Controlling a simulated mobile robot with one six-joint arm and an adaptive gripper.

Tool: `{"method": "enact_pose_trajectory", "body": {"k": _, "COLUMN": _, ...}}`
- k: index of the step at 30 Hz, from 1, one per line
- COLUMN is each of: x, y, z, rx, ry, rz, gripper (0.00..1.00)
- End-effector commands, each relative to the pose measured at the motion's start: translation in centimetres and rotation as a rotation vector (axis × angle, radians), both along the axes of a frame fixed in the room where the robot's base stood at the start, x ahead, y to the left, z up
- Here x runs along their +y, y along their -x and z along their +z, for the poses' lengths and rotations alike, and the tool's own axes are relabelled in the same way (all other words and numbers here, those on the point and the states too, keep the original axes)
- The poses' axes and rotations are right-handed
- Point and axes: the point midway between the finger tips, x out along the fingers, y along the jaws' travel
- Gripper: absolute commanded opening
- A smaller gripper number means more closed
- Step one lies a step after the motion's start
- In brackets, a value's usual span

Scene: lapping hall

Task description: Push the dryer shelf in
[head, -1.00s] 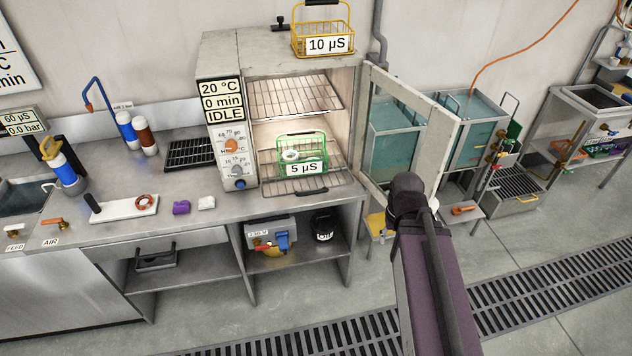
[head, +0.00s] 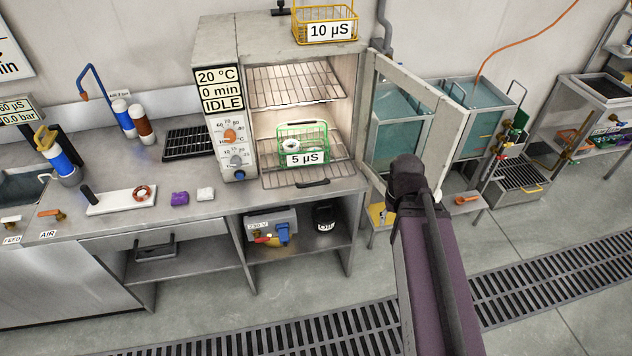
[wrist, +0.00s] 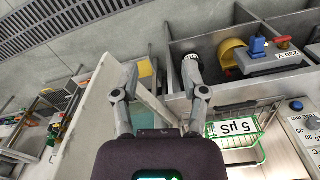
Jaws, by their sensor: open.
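The dryer (head: 218,45) stands on the bench with its glass door (head: 452,140) swung open to the right. Its lower wire shelf (head: 280,180) sticks out of the front opening, with a dark handle (head: 312,183) at the front edge. A green wire basket (head: 328,130) labelled 5 µS stands on this shelf. The basket also shows at the right of the wrist view (wrist: 262,157). In the wrist view my gripper (wrist: 160,95) is open and empty, between the door and the basket. In the head view my arm hides it.
A yellow basket (head: 327,32) labelled 10 µS stands on top of the dryer. An upper wire shelf (head: 295,85) sits inside. Water tanks (head: 484,115) stand behind the open door. Clear floor lies in front of the bench, crossed by a drain grate (head: 540,289).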

Motion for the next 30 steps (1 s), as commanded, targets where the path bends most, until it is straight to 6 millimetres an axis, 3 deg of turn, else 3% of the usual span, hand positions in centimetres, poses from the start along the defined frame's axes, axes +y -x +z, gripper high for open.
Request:
{"method": "enact_pose_trajectory", "body": {"k": 5, "x": 1.2, "y": -2.3, "z": 0.0, "rx": -0.015, "ry": 0.001, "rz": 0.135, "gripper": 0.57}}
{"method": "enact_pose_trajectory", "body": {"k": 11, "x": 3.9, "y": -6.5, "z": 0.1, "rx": -0.045, "ry": 0.008, "rz": 0.422, "gripper": 0.57}}
{"method": "enact_pose_trajectory", "body": {"k": 24, "x": 13.1, "y": -16.6, "z": 0.5, "rx": -0.126, "ry": 0.059, "rz": 1.212, "gripper": 0.57}}
{"method": "enact_pose_trajectory", "body": {"k": 30, "x": 17.5, "y": -20.2, "z": 0.6, "rx": -0.157, "ry": 0.097, "rz": 1.538, "gripper": 0.57}}
